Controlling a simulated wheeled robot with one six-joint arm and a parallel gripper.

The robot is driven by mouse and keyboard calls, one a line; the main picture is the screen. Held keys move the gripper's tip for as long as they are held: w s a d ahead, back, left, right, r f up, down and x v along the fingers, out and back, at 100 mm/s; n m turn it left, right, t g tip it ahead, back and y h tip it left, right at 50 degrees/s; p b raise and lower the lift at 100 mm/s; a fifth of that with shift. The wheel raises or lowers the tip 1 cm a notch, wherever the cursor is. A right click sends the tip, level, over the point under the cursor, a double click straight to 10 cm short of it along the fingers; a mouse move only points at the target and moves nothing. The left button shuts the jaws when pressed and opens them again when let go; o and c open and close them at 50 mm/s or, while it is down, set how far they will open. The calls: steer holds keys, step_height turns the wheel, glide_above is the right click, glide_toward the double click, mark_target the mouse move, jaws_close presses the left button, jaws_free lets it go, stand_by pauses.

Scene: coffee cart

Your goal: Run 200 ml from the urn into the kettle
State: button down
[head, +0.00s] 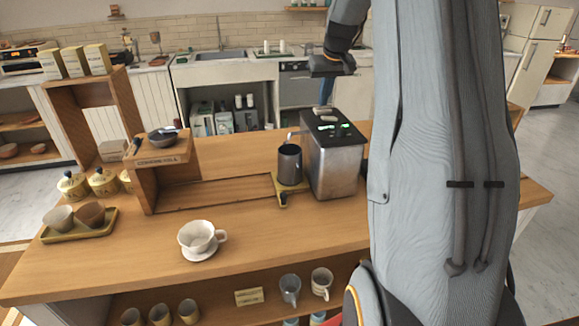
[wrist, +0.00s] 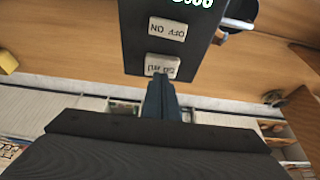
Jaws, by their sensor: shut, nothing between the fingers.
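The urn (head: 334,160) is a steel box with a black top on the counter. In the wrist view its black top (wrist: 133,40) carries green lit digits, an upside-down ON/OFF button (wrist: 168,29) and a second pale button (wrist: 161,66) whose label is partly covered. The kettle (head: 289,164), a dark grey open pot, stands left of the urn under its spout (head: 292,134). My gripper (head: 326,99) points down over the far end of the urn's top. Its shut fingertips (wrist: 160,88) are at the edge of the second button; contact cannot be told.
A white dripper (head: 197,237) stands on the front of the counter. A wooden stand (head: 162,175) with a dark bowl is left of the kettle. Two cups sit on a tray (head: 50,235) at far left.

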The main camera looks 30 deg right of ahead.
steer(key=shift+f, duration=0.65)
steer(key=shift+r, duration=0.15)
steer(key=shift+r+p, duration=0.3)
steer(key=shift+r, duration=0.35)
stand_by(1.4)
steer(key=shift+r+p, duration=1.6)
steer(key=shift+r, duration=0.9)
steer(key=s+a+f+b, duration=0.1)
steer(key=s+a+f, duration=0.2)
steer(key=a, duration=0.3)
steer(key=s+a+f+n+g+b, duration=0.1)
steer(key=s+a+f+b, duration=0.15)
steer(key=a, duration=0.35)
steer(key=s+a+f, duration=0.3)
steer(key=a+f, duration=0.1)
steer(key=a, duration=0.2)
steer(key=s+a+f+b, duration=0.1)
steer(key=s+a+f, duration=0.2)
steer(key=s, duration=0.4)
steer(key=s+a+f+n+g+b, duration=0.1)
steer(key=s+a+f+b, duration=0.1)
steer(key=s+a+f, duration=0.2)
steer(key=s+a+f+n+g+y+b, duration=0.1)
steer(key=s+a+f, duration=0.3)
steer(key=s+a, duration=0.3)
steer(key=s, duration=0.2)
steer(key=shift+s+f, duration=0.25)
steer(key=shift+s, duration=0.15)
